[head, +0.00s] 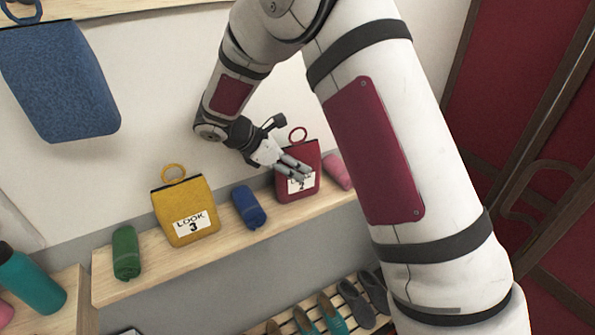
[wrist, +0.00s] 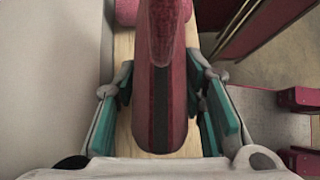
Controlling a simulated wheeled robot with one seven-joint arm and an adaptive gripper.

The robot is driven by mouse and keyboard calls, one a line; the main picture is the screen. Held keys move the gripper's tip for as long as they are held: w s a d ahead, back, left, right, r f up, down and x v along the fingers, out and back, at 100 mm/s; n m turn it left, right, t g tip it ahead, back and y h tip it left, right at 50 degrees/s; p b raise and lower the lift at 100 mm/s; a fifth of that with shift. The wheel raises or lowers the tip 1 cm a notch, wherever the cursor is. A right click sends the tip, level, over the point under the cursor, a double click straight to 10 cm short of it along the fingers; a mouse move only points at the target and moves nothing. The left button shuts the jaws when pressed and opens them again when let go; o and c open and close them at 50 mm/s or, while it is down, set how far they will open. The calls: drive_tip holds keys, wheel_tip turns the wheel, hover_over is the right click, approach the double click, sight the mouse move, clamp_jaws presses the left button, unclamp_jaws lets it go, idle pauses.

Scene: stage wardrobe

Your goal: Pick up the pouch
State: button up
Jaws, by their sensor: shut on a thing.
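The red pouch (head: 313,162) stands upright on the wall shelf, with a red ring on top and a white label reading LOOK and a number partly covered by my fingers. My gripper (head: 298,172) reaches it from the upper left and is shut on it. In the wrist view the pouch (wrist: 158,125) is seen from above, its dark top seam running between the teal finger pads of my gripper (wrist: 160,105). Its ring rises close to the camera. A yellow pouch (head: 184,205) labelled LOOK 3 stands further left. A blue pouch (head: 62,80) is at upper left.
The wooden shelf (head: 150,283) also holds a green roll (head: 126,253), a blue roll (head: 248,207) and a pink roll (head: 337,171), the blue and pink flanking the red pouch. Shoes (head: 333,314) sit on a slatted rack below. A teal bottle (head: 32,280) is at lower left.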

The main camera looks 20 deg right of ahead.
sight(294, 152)
drive_tip(key=shift+r, duration=0.1)
drive_tip(key=shift+r, duration=0.55)
wheel_tip(294, 152, up, 2)
drive_tip(key=shift+w+r+b, duration=0.1)
drive_tip(key=shift+r+b, duration=0.05)
drive_tip(key=shift+b, duration=0.45)
drive_tip(key=s+d+r, duration=0.1)
drive_tip(key=s+d, duration=0.1)
drive_tip(key=s, duration=1.4)
drive_tip(key=shift+d+r, duration=0.2)
drive_tip(key=shift+d, duration=0.05)
